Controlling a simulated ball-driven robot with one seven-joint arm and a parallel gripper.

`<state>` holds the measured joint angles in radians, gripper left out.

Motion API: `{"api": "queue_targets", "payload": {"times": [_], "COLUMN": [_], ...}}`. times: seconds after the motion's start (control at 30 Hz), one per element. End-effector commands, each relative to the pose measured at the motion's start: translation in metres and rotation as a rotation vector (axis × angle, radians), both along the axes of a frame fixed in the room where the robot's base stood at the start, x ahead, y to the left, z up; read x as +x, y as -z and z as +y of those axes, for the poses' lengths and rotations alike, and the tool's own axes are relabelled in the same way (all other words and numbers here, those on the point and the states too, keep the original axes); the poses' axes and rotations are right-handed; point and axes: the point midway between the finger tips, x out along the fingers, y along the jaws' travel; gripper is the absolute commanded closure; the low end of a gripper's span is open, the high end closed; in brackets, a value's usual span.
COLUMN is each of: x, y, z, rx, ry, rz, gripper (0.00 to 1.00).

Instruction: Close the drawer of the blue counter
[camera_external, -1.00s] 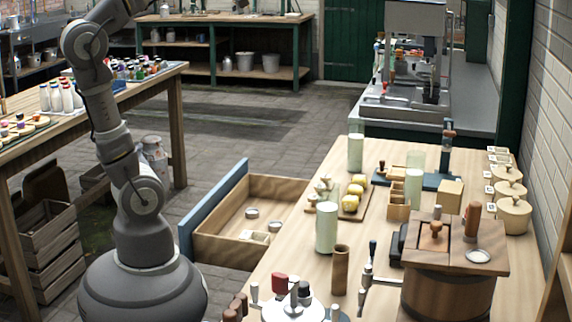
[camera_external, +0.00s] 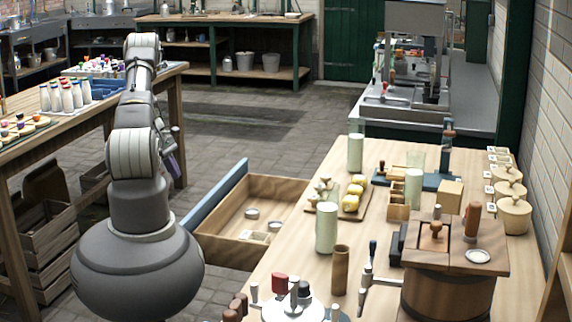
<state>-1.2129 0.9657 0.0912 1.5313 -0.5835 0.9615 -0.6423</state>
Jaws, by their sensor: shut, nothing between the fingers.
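The drawer (camera_external: 283,189) is pulled well out from the left side of the wooden-topped counter (camera_external: 290,245). Its blue front panel (camera_external: 214,198) faces left, towards my arm. Two small round metal pieces and a small pale block lie inside the drawer. The counter's body below the top is mostly hidden. My gripper (camera_external: 172,160) shows small and partly hidden behind my arm, shut and empty. In the picture it is to the upper left of the blue panel and appears apart from it.
The counter top carries green cylinders (camera_external: 326,228), a wooden tub (camera_external: 448,292), yellow pieces on a board and lidded pots. A table with bottles (camera_external: 68,96) stands at left, with wooden crates (camera_external: 48,235) beneath. The stone floor (camera_external: 250,120) beyond the drawer is clear.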

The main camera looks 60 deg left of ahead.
Motion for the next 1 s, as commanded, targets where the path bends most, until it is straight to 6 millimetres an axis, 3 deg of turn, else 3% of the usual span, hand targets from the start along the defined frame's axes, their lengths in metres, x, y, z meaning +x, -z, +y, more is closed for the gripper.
{"api": "queue_targets", "payload": {"times": [0.23, 0.6, 0.8, 1.0], "x": [0.003, 0.027, 0.048, 0.054], "y": [0.031, 0.101, 0.09, 0.087], "z": [-0.009, -0.033, -0.053, -0.06], "rx": [-0.018, -0.015, -0.011, -0.012], "ry": [-0.018, -0.014, -0.013, -0.015], "rz": [0.001, 0.002, 0.001, 0.002], "gripper": [1.0, 1.0, 1.0, 1.0]}}
